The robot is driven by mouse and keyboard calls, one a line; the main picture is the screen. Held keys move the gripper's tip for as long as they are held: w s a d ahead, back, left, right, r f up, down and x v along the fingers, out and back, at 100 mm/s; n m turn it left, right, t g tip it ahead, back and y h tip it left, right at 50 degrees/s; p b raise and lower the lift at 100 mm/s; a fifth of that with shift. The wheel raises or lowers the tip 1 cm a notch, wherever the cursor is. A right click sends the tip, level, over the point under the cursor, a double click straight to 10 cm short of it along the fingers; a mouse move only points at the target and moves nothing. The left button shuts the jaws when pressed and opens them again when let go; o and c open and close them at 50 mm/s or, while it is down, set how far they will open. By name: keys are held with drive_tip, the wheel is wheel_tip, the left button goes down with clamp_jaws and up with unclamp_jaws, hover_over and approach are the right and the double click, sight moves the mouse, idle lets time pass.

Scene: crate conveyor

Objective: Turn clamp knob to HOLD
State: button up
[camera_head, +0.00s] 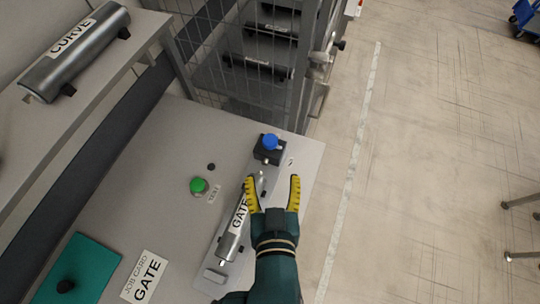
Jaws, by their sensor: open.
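A blue knob (270,142) sits on a black block (268,154) near the far right corner of the grey bench; it looks like the clamp knob. A small label lies right of the block, too small to read. My gripper (273,180) is open, its two yellow fingers pointing toward the block, with the knob just beyond the fingertips and apart from them. A metal roller labelled GATE (232,238) lies on the bench, left of my gripper and partly hidden by it.
A green button (198,186) and a small black knob (211,167) stand to the left. A job card reading GATE (145,277) and a teal pad (82,262) lie at lower left. A CURVE roller (75,48) sits on a shelf. A wire cage (205,75) stands behind; open floor lies right.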

sight(270, 141)
drive_tip(key=b+x, duration=0.1)
drive_tip(key=x, duration=0.4)
drive_tip(key=f+b+x, duration=0.1)
drive_tip(key=x, duration=0.5)
drive_tip(key=f+b+x, duration=0.1)
drive_tip(key=x, duration=0.5)
drive_tip(key=shift+s, duration=0.5)
drive_tip(key=shift+f, duration=0.1)
drive_tip(key=c, duration=1.2)
